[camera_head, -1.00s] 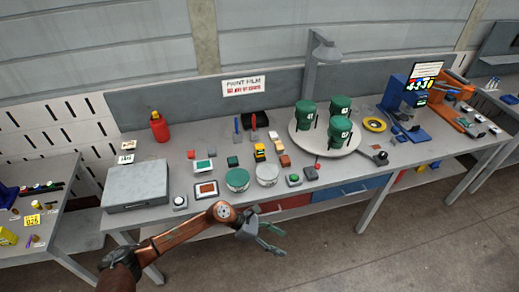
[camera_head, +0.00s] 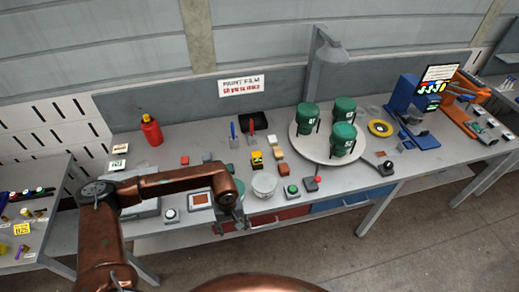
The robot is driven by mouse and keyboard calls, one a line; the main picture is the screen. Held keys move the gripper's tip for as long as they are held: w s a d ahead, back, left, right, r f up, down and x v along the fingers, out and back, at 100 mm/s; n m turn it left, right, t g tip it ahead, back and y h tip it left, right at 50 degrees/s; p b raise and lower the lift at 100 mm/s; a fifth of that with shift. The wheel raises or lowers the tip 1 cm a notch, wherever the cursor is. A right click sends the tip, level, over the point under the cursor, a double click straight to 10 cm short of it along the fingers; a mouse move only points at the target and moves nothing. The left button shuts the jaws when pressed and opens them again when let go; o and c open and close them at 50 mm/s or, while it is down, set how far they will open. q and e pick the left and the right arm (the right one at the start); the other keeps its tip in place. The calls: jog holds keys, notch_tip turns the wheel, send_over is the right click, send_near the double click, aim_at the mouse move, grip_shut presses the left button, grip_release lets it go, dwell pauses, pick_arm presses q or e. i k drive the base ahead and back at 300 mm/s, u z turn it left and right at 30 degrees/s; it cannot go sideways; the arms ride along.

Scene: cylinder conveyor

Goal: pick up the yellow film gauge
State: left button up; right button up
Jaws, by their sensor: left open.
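A small yellow and black block (camera_head: 257,160), which looks like the yellow film gauge, stands mid-table among small parts. My left gripper (camera_head: 231,222) points down near the table's front edge, beside a white-lidded tin (camera_head: 264,186). It is open, with nothing visible between its fingers, and is apart from the gauge, which lies behind it and to the right. My left forearm hides part of the grey case and a green tin. My right gripper is not in view.
A turntable (camera_head: 297,141) with three green pots stands right of the gauge. A red bottle (camera_head: 151,130) is at the back left. Close to the gauge are a black tray (camera_head: 253,121), small coloured blocks and a green-button box (camera_head: 292,190).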

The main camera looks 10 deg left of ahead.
aim_at(256, 156)
jog(key=i, duration=1.45)
